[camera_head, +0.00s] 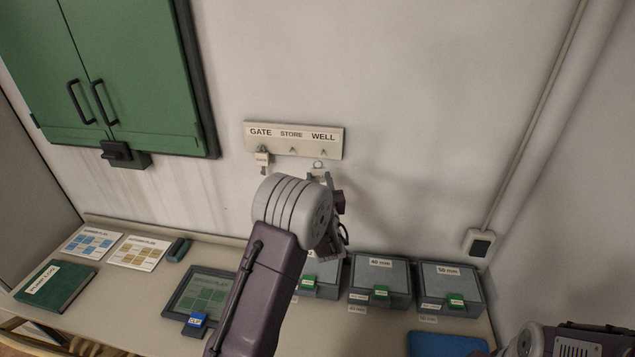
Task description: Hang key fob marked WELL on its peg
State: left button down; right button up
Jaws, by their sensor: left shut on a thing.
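The pale key board (293,140) on the wall is marked GATE, STORE and WELL, with a small peg under each word. The WELL peg (323,152) is at its right end and looks bare. My left gripper (320,178) is just below that end, shut on a pale key fob (318,174). The fob's ring (318,165) points up, a little below the WELL peg and apparently apart from it. My wrist hides most of the fob and the fingers, and its marking cannot be read. My right gripper is out of view.
Another fob (262,158) hangs on the GATE peg; the STORE peg (292,150) looks bare.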

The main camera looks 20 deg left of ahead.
aim_at(320, 177)
pick_arm(q)
jog(key=shift+w+a, duration=0.1)
jog(key=shift+w, duration=0.6)
jog(key=shift+p+x, duration=0.5)
jog(key=shift+x, duration=0.35)
jog(key=shift+w+a+f+p, duration=0.1)
jog(key=shift+w+p, duration=0.2)
jog(key=shift+w, duration=0.5)
jog(key=shift+w+a+f+p, duration=0.15)
jog(key=shift+w+p, duration=0.15)
jog(key=shift+w, duration=0.5)
jog(key=b, duration=0.1)
jog(key=w+b, duration=0.1)
jog(key=shift+w+a+f+b, duration=0.25)
jog(key=shift+b, duration=0.05)
jog(key=c, duration=0.8)
grip_release()
